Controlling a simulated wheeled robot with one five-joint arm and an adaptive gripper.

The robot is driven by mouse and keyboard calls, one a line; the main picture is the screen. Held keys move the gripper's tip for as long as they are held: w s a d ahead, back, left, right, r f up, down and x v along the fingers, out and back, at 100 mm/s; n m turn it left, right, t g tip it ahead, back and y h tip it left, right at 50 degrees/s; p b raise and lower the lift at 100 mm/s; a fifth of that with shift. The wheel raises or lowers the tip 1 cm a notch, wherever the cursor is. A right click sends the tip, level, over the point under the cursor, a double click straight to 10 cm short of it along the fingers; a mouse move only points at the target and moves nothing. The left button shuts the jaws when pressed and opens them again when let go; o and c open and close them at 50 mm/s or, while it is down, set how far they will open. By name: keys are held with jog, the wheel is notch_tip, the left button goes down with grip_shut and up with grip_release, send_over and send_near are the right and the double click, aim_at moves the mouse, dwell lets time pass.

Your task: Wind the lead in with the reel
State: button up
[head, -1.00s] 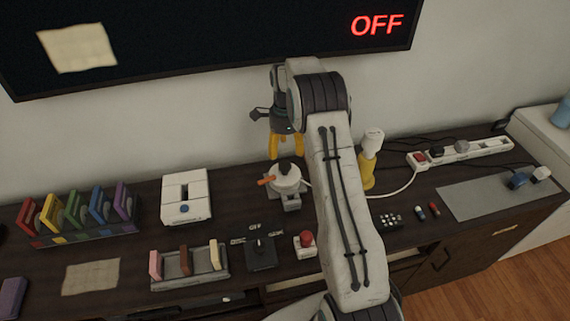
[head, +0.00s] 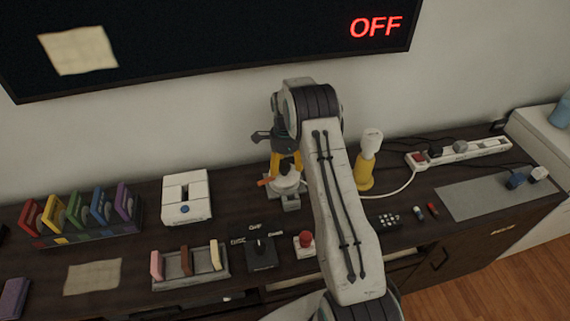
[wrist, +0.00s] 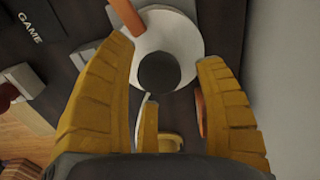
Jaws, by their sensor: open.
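The reel (head: 287,183) is a white drum on a grey base, with an orange crank handle (head: 265,181) sticking out to its left in the head view. In the wrist view the reel's white disc (wrist: 185,38) has a dark round hub (wrist: 159,72) at its middle, and the orange handle (wrist: 125,15) is at the top. My gripper (head: 286,160) is directly over the reel, pointing down. Its yellow fingers are open on either side of the hub, apart from it. The white lead (head: 402,188) runs from behind my arm toward the power strip at right.
A yellow and white bottle-like object (head: 367,160) stands just right of my arm. A switch box (head: 262,250) and a red button (head: 305,240) are in front of the reel. A white power strip (head: 458,151) and grey mat (head: 480,198) lie at right.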

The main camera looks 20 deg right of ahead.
jog(key=shift+f, duration=0.1)
jog(key=c, duration=1.3)
